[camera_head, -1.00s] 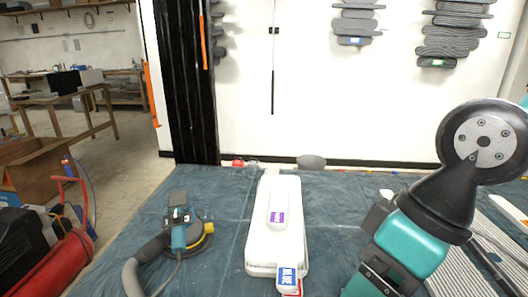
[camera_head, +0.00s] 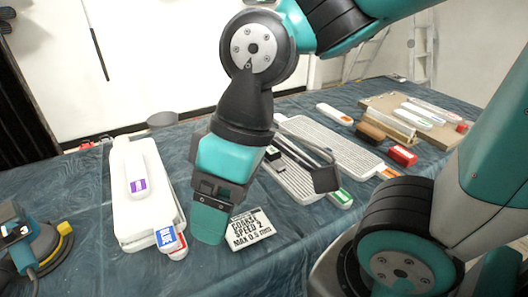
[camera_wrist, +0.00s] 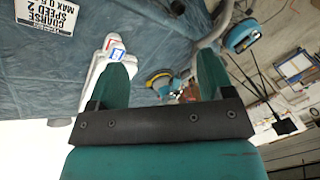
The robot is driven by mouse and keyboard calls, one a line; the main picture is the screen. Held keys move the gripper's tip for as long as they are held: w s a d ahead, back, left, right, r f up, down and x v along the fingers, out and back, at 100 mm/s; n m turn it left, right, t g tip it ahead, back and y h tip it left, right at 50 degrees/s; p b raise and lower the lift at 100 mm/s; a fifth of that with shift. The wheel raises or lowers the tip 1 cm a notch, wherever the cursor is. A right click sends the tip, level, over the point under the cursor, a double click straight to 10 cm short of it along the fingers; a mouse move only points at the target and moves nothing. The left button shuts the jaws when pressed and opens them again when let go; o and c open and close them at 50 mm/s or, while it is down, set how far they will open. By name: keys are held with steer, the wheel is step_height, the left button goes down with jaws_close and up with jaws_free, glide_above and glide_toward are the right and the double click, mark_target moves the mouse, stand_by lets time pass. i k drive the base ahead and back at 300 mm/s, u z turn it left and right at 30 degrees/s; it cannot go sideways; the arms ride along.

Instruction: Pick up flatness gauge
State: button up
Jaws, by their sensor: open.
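I cannot tell for certain which thing is the flatness gauge; no readable label names it. A dark bar with a black block (camera_head: 325,179) at its near end lies over the ribbed grey panels (camera_head: 335,143), right of my gripper. My gripper (camera_head: 208,222) points down over the blue cloth, between a long white case (camera_head: 124,218) and a printed card (camera_head: 251,229). In the wrist view my gripper (camera_wrist: 163,72) has its two teal fingers wide apart with nothing held between them. White pieces with blue and red labels (camera_wrist: 115,45) show beyond the left finger.
A sander (camera_head: 32,240) stands at the far left of the cloth-covered table (camera_head: 90,185). A wooden board (camera_head: 440,138) with bars and a red block (camera_head: 402,156) lies at the back right. My arm hides part of the table's middle.

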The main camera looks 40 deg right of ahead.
mark_target(272, 154)
steer(key=k, duration=1)
steer(key=z, duration=1.15)
steer(key=i, duration=0.9)
steer(key=u, duration=0.75)
